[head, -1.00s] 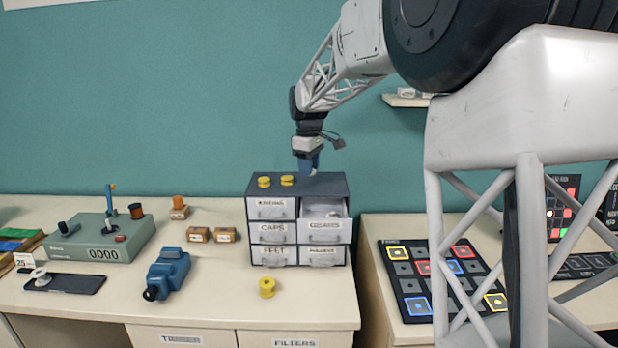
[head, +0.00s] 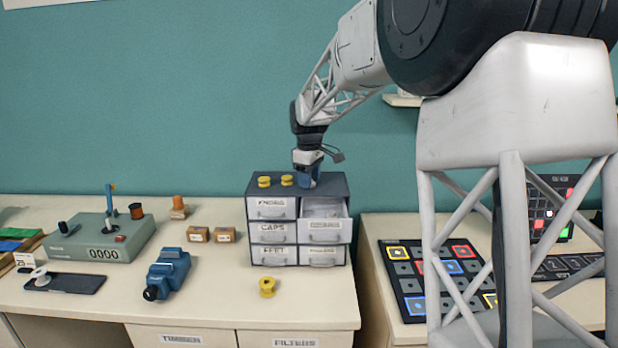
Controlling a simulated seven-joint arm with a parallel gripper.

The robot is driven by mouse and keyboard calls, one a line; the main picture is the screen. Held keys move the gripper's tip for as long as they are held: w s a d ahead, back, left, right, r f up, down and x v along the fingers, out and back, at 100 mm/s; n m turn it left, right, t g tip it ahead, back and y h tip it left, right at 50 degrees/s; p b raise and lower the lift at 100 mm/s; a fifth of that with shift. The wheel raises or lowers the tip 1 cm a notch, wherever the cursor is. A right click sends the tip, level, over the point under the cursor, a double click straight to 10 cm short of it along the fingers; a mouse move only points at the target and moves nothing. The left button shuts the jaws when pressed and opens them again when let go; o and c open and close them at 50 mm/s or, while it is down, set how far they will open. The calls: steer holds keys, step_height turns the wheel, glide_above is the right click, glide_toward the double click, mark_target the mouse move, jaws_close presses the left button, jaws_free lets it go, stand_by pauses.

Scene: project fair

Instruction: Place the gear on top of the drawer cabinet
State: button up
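The drawer cabinet (head: 271,257) is a dark grey box with pale labelled drawers, standing at the right end of the light table. Its upper right drawer (head: 324,229) is pulled out; the others look shut. My gripper (head: 307,183), with blue fingers, points down over the right part of the cabinet top, very close to it or touching it. I cannot tell whether its fingers are open or hold anything. I cannot pick out a gear with certainty; one at the fingertips would be too small or hidden.
Two yellow spools (head: 287,180) stand on the cabinet top left of my gripper. Another yellow spool (head: 267,287) is in front. A blue tool (head: 166,273), small boxes (head: 198,234) and a green counter device (head: 97,240) stand to the left.

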steer(key=shift+o, duration=1.2)
step_height(320, 180, up, 12)
steer(key=shift+r, duration=0.15)
steer(key=shift+s, duration=0.1)
stand_by(0.4)
